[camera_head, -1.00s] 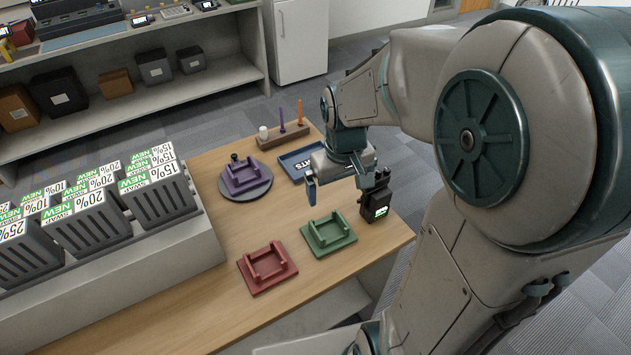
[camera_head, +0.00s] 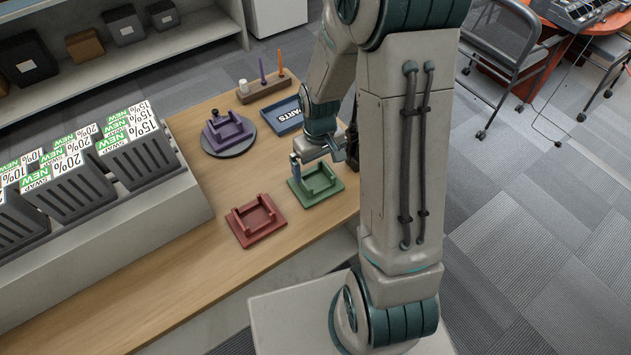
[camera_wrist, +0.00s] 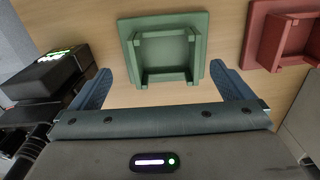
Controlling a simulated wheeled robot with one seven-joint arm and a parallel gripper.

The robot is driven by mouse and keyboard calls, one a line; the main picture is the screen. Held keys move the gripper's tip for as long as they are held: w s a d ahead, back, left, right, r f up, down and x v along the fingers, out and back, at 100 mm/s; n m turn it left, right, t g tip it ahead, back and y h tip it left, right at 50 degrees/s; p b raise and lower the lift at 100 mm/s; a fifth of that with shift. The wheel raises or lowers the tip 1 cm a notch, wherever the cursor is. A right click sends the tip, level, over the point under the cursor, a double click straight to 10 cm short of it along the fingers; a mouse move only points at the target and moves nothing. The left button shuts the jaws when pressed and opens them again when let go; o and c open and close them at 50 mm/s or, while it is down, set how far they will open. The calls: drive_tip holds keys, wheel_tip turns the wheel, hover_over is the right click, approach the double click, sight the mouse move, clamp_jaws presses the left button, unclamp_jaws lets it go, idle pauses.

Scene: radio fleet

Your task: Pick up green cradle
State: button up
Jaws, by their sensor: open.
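The green cradle (camera_head: 317,184) is a square plate with a raised three-sided frame. It lies flat on the wooden table near its right edge. In the wrist view the green cradle (camera_wrist: 163,50) sits ahead of my gripper, roughly centred between the fingers. My gripper (camera_wrist: 166,90) is open and empty, one blue finger to each side. In the head view, my gripper (camera_head: 322,158) is at the far side of the cradle, partly hidden by my arm. I cannot tell whether it touches the cradle.
A red cradle (camera_head: 255,219) lies close beside the green one. A black radio (camera_wrist: 45,75) stands near one finger. Behind are a purple cradle (camera_head: 224,128) on a round base, a blue parts tray (camera_head: 284,115) and a wooden holder (camera_head: 262,88). Grey bins (camera_head: 139,153) stand at left.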

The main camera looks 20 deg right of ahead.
sight(315, 182)
drive_tip(key=f, duration=0.2)
drive_tip(key=f+p, duration=0.1)
drive_tip(key=f, duration=0.1)
drive_tip(key=shift+w+a, duration=0.1)
drive_tip(key=shift+a, duration=0.3)
drive_tip(key=shift+f, duration=0.65)
drive_tip(key=shift+w, duration=0.1)
drive_tip(key=c, duration=2)
